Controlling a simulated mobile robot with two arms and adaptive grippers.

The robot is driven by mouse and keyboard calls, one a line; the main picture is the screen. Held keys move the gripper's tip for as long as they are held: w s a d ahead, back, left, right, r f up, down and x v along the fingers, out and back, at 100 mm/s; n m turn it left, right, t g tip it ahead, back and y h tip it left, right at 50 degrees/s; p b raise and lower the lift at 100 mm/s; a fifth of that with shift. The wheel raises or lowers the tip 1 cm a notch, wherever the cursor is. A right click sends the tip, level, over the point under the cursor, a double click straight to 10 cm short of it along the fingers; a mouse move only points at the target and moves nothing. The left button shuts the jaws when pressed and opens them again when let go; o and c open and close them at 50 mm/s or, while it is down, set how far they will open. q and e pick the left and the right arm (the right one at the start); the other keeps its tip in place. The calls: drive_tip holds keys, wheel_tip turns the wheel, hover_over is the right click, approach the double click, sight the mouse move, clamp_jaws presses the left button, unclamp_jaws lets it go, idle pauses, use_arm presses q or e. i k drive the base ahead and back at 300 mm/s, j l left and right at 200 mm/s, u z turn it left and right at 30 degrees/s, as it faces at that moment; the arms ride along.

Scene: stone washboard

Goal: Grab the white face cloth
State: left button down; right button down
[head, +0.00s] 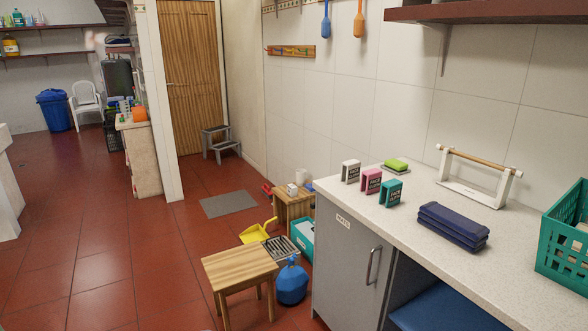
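I cannot make out a white face cloth for certain. A small patch of something white (582,227) shows at the teal basket (562,262) on the right edge of the counter; what it is I cannot tell. Dark navy folded cloths (453,226) lie stacked on the counter (410,225). A white stand with a wooden rod (478,178) stands behind them, with nothing hanging on the rod. Neither of my grippers is in view.
White, pink (371,181) and teal holders and a green sponge (396,165) sit at the counter's far end. The red floor further left is clear.

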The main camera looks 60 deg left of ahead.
sight(350, 169)
drive_tip(key=k+j+u, duration=0.1)
drive_tip(key=u, duration=1.4)
